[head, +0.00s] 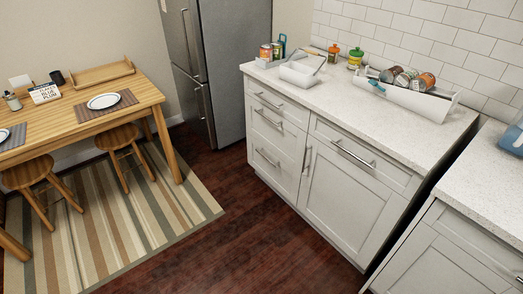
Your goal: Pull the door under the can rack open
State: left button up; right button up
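The can rack (422,101) is a white holder with several cans (405,79) lying in it, on the counter at the right. Below it is a white cabinet door (345,195) with a recessed panel. A vertical metal handle (306,160) sits at the door's upper left edge. The door looks shut, flush with the cabinet front. A drawer with a horizontal handle (353,154) lies between the door and the counter. Neither of my grippers shows in the head view.
A stack of drawers (276,130) stands left of the door. Another counter unit (450,245) is at the lower right, across a dark gap. Dark wood floor (245,225) in front of the door is clear. A striped rug (110,230), stools and a table are at left.

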aim_at(356, 211)
jog(key=u, duration=0.65)
jog(key=i, duration=0.95)
jog(key=z, duration=0.4)
jog(key=i, duration=0.85)
jog(key=z, duration=0.75)
